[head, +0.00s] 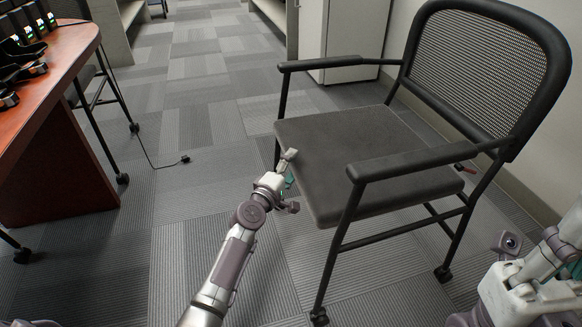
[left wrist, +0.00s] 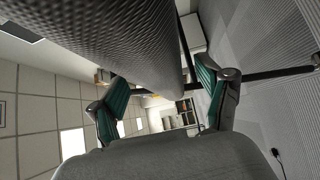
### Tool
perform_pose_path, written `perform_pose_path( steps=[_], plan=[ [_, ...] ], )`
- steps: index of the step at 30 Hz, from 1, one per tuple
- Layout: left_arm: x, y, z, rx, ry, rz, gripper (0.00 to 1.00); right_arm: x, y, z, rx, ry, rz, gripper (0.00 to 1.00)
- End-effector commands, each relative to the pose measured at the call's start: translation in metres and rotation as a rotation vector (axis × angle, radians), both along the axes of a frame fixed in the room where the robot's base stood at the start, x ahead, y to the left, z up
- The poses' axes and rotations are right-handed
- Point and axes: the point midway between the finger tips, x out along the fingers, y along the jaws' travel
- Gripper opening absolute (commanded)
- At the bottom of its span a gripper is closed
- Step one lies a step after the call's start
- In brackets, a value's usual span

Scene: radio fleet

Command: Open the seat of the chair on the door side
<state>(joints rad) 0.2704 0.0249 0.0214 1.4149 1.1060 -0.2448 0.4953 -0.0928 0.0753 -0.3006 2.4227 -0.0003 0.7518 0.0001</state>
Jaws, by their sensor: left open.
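The chair (head: 471,75) with a black frame, mesh back and armrests stands at the right in the head view. Its grey padded seat (head: 350,140) lies flat. My left gripper (head: 290,172) is open at the seat's front left edge. In the left wrist view, its two green-padded fingers (left wrist: 165,100) stand apart, with the dark textured seat (left wrist: 120,45) running in from above toward the gap. I cannot tell whether either finger touches it. My right arm shows at the lower right of the head view, but its fingertips are not visible.
A reddish wooden table (head: 60,60) with radios stands at the left, with another chair (head: 97,95) beside it. A thin cable (head: 160,165) lies on the carpet. A white cabinet (head: 352,40) stands behind the chair. The carpeted aisle (head: 205,80) is open.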

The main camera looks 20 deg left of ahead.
Motion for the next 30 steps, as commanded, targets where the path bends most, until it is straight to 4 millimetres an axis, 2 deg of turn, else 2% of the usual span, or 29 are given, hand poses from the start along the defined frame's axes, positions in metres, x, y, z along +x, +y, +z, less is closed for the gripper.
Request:
perform_pose_path(
  steps=[2, 15, 24, 30],
  plan=[
    [0.0, 0.0, 0.0, 0.0, 0.0, 0.0, 0.75, -0.001, 0.0, 0.001, 0.001, -0.004, 0.0, 0.0],
    [0.0, 0.0, 0.0, 0.0, 0.0, 0.0, 0.02, -0.002, -0.001, 0.0, 0.003, -0.005, 0.0, 0.0],
    [0.0, 0.0, 0.002, 0.003, 0.003, 0.0, 0.0, 0.0, 0.0, 0.001, 0.0, 0.012, -0.001, 0.0],
    [0.0, 0.0, 0.011, 0.015, 0.008, 0.0, 0.0, 0.01, 0.001, 0.007, -0.015, 0.074, -0.007, 0.0]
  ],
)
